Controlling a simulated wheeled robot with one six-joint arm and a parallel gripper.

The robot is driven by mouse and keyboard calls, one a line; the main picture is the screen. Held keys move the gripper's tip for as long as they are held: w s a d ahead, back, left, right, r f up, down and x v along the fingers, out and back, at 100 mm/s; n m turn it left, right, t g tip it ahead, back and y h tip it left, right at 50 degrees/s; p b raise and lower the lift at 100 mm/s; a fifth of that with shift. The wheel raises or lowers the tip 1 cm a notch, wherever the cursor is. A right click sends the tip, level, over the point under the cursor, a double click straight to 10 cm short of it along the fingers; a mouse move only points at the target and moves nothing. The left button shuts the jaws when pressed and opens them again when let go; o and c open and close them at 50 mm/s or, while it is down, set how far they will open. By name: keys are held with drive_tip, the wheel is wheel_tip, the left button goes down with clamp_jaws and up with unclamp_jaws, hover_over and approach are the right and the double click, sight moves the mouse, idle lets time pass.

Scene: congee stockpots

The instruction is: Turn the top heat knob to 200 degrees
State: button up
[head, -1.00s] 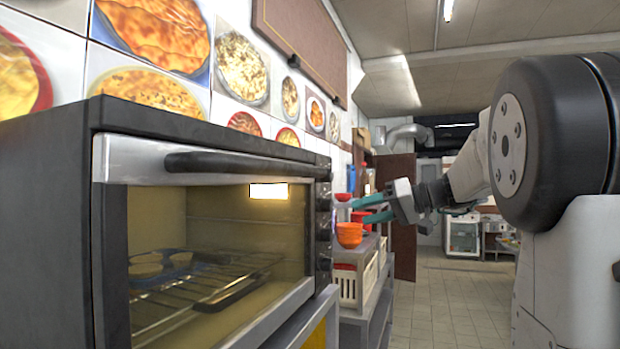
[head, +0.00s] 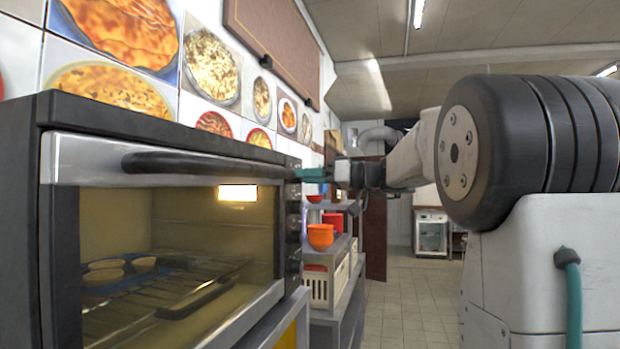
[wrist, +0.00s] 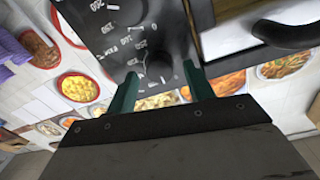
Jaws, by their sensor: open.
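The toaster oven's dark control panel (wrist: 115,35) fills the top of the wrist view, with white dial markings. A round black heat knob (wrist: 158,66) sits between my two green fingertips; I cannot read its exact setting. Another dark knob (wrist: 124,10) shows near the picture's top edge. My gripper (wrist: 159,72) is open, one finger on each side of the near knob; I cannot tell whether either touches it. In the head view my gripper (head: 312,174) is at the upper part of the oven's right front edge, and its fingers partly hide the panel.
The oven (head: 100,140) has a long black door handle (head: 200,164) beside the panel, close to my fingers. Orange bowls (head: 320,236) stand on a shelf beyond. Food pictures cover the tiled wall. The floor (head: 400,300) at right is clear.

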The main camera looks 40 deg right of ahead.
drive_tip(key=c, duration=1)
drive_tip(key=shift+o, duration=0.2)
drive_tip(key=shift+m, duration=0.3)
drive_tip(key=m, duration=1.1)
drive_tip(key=m+g, duration=0.1)
drive_tip(key=m, duration=1)
drive_tip(key=shift+w+d+f+y, duration=0.1)
drive_tip(key=shift+d+y, duration=0.05)
drive_tip(key=shift+y, duration=0.15)
drive_tip(key=shift+m, duration=0.3)
